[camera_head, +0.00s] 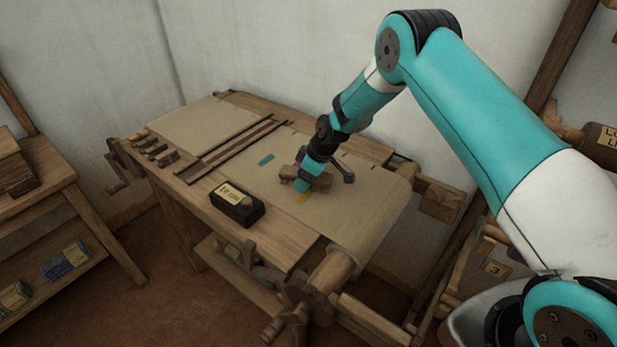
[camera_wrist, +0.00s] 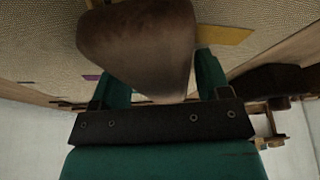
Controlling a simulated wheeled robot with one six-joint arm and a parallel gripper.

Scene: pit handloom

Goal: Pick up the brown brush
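In the head view the brush (camera_head: 289,172) shows at the fingertips, over the cloth on the loom. My gripper (camera_head: 309,176) points down there, with a finger on either side of the brush. In the wrist view my gripper (camera_wrist: 165,80) appears closed against the brush's sides, though the brush hides part of the left finger. I cannot tell if the brush touches the cloth.
A dark box with a label (camera_head: 237,204) stands on the loom's front edge. A yellow patch (camera_wrist: 224,34) and a green patch (camera_head: 266,160) lie on the cloth (camera_head: 360,205). Several small wooden pieces (camera_head: 155,150) lie at the left end. A shelf (camera_head: 60,200) stands at left.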

